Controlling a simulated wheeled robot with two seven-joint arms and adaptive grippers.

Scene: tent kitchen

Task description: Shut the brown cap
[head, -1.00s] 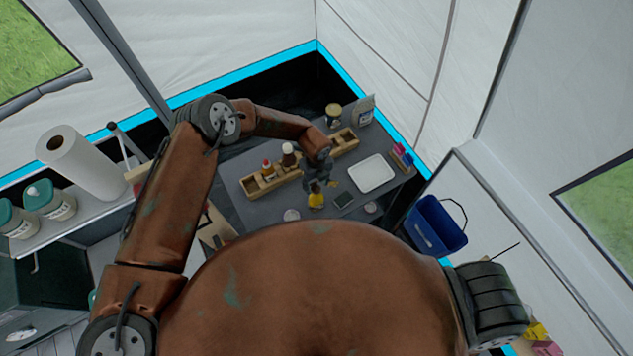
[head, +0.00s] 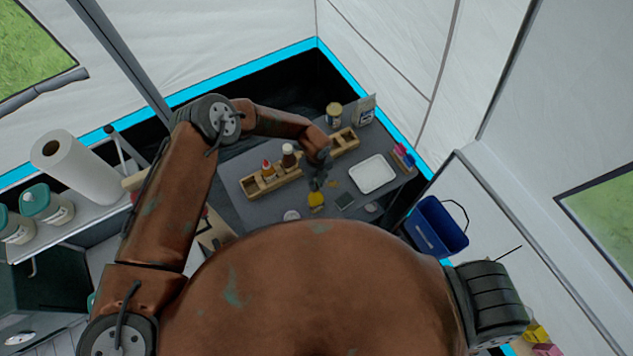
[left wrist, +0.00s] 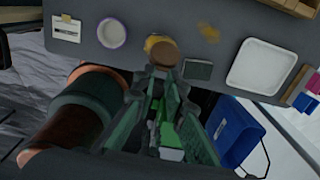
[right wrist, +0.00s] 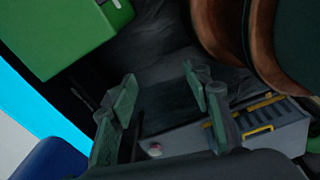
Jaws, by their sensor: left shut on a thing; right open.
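The brown cap (left wrist: 163,54) is round and shows at the fingertips of my left gripper (left wrist: 158,73) in the left wrist view. The gripper is shut on it. A yellow container (left wrist: 153,41) lies just behind the cap, partly hidden by it; I cannot tell whether the cap is seated. In the head view the yellow container (head: 316,199) stands near the table's front edge, under my left gripper (head: 316,184). My right gripper (right wrist: 160,85) is open and empty in the right wrist view, away from the container.
On the grey table (head: 300,200) are a wooden holder (head: 249,187) with bottles, a white tray (head: 387,171) and a dark square pad (head: 345,200). A white round dish (head: 291,215) is left of the container. A blue bin (head: 436,227) hangs to the right.

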